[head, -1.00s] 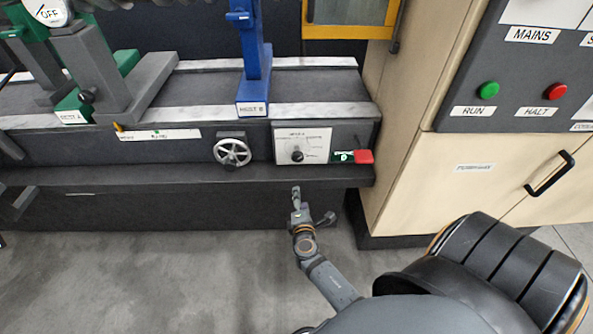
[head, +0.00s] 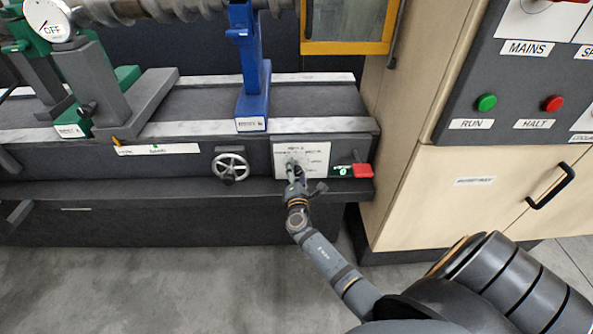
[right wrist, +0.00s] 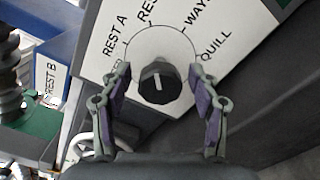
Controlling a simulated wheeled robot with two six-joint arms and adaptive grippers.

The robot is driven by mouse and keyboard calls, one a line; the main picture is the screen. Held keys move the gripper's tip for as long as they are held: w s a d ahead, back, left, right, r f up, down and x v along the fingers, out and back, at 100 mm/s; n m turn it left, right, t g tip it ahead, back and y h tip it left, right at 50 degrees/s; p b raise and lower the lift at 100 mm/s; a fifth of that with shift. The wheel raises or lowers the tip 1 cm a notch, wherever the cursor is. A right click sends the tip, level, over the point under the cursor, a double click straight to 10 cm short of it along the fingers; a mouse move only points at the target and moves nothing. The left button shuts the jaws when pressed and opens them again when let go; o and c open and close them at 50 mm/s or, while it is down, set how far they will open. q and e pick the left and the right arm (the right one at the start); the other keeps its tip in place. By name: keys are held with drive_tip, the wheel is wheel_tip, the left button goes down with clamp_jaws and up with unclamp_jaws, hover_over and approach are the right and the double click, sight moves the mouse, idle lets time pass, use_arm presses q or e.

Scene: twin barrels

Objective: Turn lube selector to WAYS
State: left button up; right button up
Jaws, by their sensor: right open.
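The lube selector is a black round knob (right wrist: 160,88) on a white label plate (head: 318,153). In the right wrist view the plate reads REST A, a partly cut-off RES..., WAYS and QUILL around the knob. The knob's white mark points up and slightly left, nearer the cut-off RES... label than WAYS. My right gripper (right wrist: 161,90) is open, its purple-padded fingers on either side of the knob with a gap at each. In the head view my right gripper (head: 295,172) is at the plate and largely hides the knob. My left gripper is out of view.
A handwheel (head: 231,167) is left of the plate, and a red part (head: 362,171) close to its right. A blue rest (head: 253,90) stands above on the bed. A beige cabinet (head: 470,190) with RUN and HALT buttons is to the right.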

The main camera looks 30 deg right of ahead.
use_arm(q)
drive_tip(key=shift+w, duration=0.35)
use_arm(e)
drive_tip(key=shift+w, duration=0.1)
drive_tip(key=c, duration=1.2)
drive_tip(key=shift+f+m+b, duration=0.15)
drive_tip(key=shift+m+b, duration=0.15)
drive_tip(key=shift+b, duration=0.2)
drive_tip(key=m+b, duration=0.5)
drive_tip(key=b, duration=0.1)
drive_tip(key=shift+f, duration=0.15)
drive_tip(key=m+b, duration=0.2)
drive_tip(key=shift+m, duration=0.3)
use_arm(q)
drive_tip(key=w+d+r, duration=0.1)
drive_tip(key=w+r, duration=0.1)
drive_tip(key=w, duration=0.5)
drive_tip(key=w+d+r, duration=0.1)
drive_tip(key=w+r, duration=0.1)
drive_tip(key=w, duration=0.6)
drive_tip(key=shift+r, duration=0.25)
use_arm(e)
drive_tip(key=shift+r, duration=0.2)
drive_tip(key=o, duration=1.2)
